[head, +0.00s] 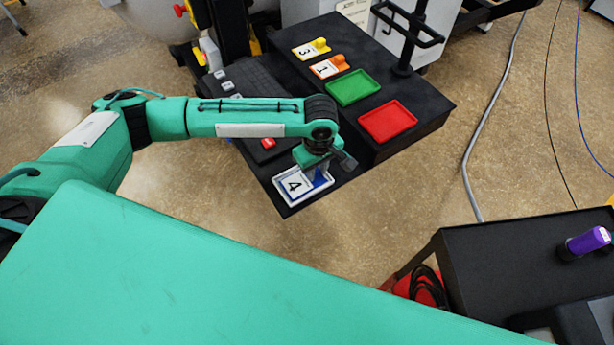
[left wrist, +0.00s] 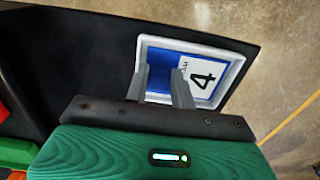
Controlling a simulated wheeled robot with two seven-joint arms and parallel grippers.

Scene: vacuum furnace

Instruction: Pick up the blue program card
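The blue program card (head: 321,182) has a white panel with a black 4. It lies in a white-rimmed tray (head: 303,200) at the front corner of the black bench; in the left wrist view the card (left wrist: 165,60) and the tray rim (left wrist: 222,92) also show. My left gripper (head: 318,172) points down over the card's blue half. In the left wrist view its two fingers (left wrist: 161,75) stand apart, with blue between them. They hide part of the card, and I cannot tell whether they touch it. My right gripper is not in view.
The black bench (head: 425,117) also holds a yellow card marked 3 (head: 311,49), an orange card marked 1 (head: 329,66), a green tray (head: 353,87) and a red tray (head: 388,121). A purple-topped item (head: 588,241) is on a black cart at right.

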